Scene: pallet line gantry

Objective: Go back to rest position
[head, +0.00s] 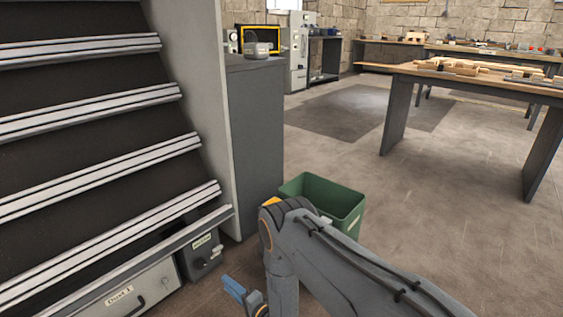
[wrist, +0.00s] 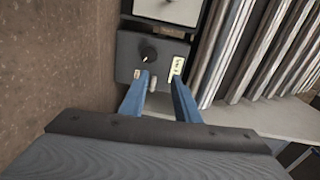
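My arm (head: 330,255) reaches down across the lower middle of the head view. My gripper (head: 240,291), with blue fingers, points down and left near the low grey control box (head: 203,253). In the wrist view my gripper (wrist: 161,77) has its two fingers apart, with nothing held between them.
A slanted rack (head: 80,125) with pale rails fills the left. A labelled drawer (head: 135,292) sits below it. A green bin (head: 345,205) stands on the floor just behind my arm. A grey cabinet (head: 256,140) stands beside the rack. Open floor leads to wooden worktables (head: 480,83) at right.

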